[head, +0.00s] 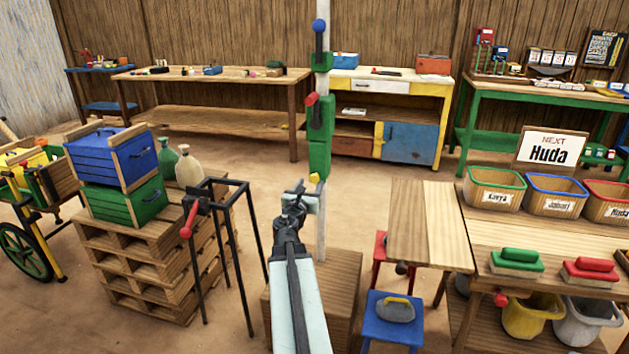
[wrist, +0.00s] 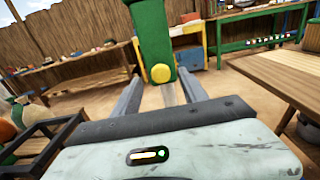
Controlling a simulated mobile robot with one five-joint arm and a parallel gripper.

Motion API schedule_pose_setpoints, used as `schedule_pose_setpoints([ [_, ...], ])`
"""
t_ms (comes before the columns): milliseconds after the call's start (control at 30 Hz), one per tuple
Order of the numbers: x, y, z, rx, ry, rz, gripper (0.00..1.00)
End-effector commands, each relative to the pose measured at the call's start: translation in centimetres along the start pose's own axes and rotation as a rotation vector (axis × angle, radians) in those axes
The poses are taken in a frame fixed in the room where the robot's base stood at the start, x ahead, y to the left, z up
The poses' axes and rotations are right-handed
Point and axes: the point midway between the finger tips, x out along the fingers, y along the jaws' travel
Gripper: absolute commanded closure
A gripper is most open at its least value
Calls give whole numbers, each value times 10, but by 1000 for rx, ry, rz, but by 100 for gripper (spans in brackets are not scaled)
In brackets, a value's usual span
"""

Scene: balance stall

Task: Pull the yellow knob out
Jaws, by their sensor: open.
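The yellow knob (head: 314,177) sits low on a green housing (head: 320,140) on a pale upright post, in the head view. In the wrist view the knob (wrist: 161,73) shows as a round yellow disc at the foot of the green housing (wrist: 152,35). My gripper (head: 298,190) is just below and left of the knob in the head view. In the wrist view its two fingers (wrist: 158,88) are apart, with the knob between them in the picture and nothing held. I cannot tell the exact gap between fingertips and knob.
A red-handled lever (head: 312,99) and a blue ball (head: 319,26) are higher on the post. A black metal frame with a red handle (head: 187,219) stands at left. A wooden table (head: 425,215) stands close at right, beside a blue stool (head: 377,328).

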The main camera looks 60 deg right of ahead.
Motion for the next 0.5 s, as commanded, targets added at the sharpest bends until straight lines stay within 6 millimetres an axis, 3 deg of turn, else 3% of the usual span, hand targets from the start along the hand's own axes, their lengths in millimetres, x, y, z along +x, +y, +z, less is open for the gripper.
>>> schedule_pose_setpoints([
  [233,49,1,0,2,0,-1,49],
  [500,56,1,0,3,1,1,49],
])
